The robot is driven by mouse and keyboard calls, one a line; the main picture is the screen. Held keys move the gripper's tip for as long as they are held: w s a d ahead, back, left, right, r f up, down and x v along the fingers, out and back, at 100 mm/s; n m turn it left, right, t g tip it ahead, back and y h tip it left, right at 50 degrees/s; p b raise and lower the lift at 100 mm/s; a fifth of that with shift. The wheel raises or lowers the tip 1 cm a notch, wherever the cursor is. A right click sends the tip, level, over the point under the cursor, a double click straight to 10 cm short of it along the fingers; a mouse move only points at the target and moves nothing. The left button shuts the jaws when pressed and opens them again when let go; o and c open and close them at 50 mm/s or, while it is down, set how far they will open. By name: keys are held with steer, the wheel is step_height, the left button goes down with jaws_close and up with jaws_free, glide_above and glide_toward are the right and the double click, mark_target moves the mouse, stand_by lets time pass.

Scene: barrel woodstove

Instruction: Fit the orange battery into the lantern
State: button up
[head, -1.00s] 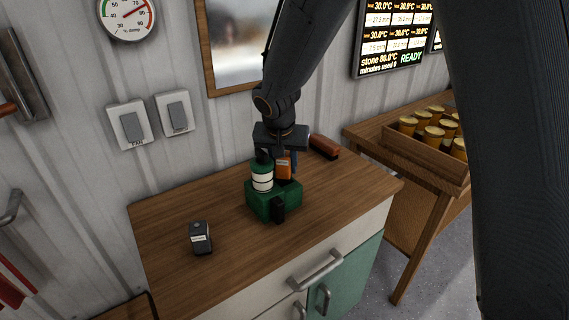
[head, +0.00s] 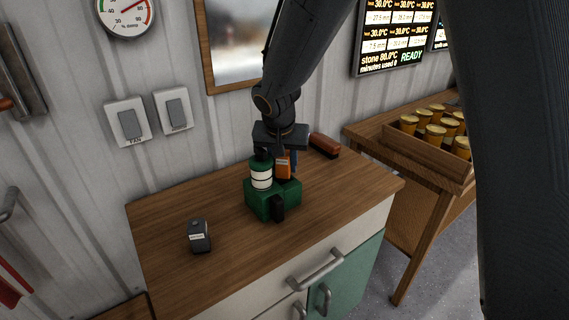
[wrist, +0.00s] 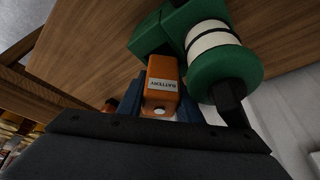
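The green lantern (head: 262,198), with a white-banded upright part, stands on the wooden counter. My gripper (head: 283,168) is above its base, pointing down. The orange battery (head: 282,161) is between my fingers, beside the lantern's upright part. In the wrist view the battery (wrist: 163,78) shows its "BATTERY" label, with blue fingers on both sides, and its far end meets the green lantern (wrist: 150,42). I cannot tell whether its lower end is inside the base or only against it; the lantern hides that part.
A dark grey block with a pale label (head: 199,237) stands at the counter's front left. A side table (head: 410,160) holds a tray of yellow-lidded jars.

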steer(key=shift+s+d+f, duration=0.15)
steer(key=shift+s+f, duration=0.2)
steer(key=shift+f, duration=0.2)
steer(key=shift+r+p, duration=0.8)
steer(key=shift+p, duration=0.15)
steer(key=w+b+v, duration=0.1)
steer(key=b+v, duration=0.2)
steer(key=v, duration=0.9)
steer(key=s+d+f+n+g, duration=0.1)
steer(key=s+d+f+g, duration=0.1)
steer(key=s+d+f, duration=0.5)
steer(key=s+d+f+n+g, duration=0.1)
steer(key=s+d+f, duration=0.6)
steer(key=s+d, duration=0.4)
steer(key=shift+s+d+f+g+y, duration=0.2)
steer(key=shift+s+f+g+y, duration=0.2)
steer(key=shift+s, duration=0.25)
steer(key=shift+c, duration=1)
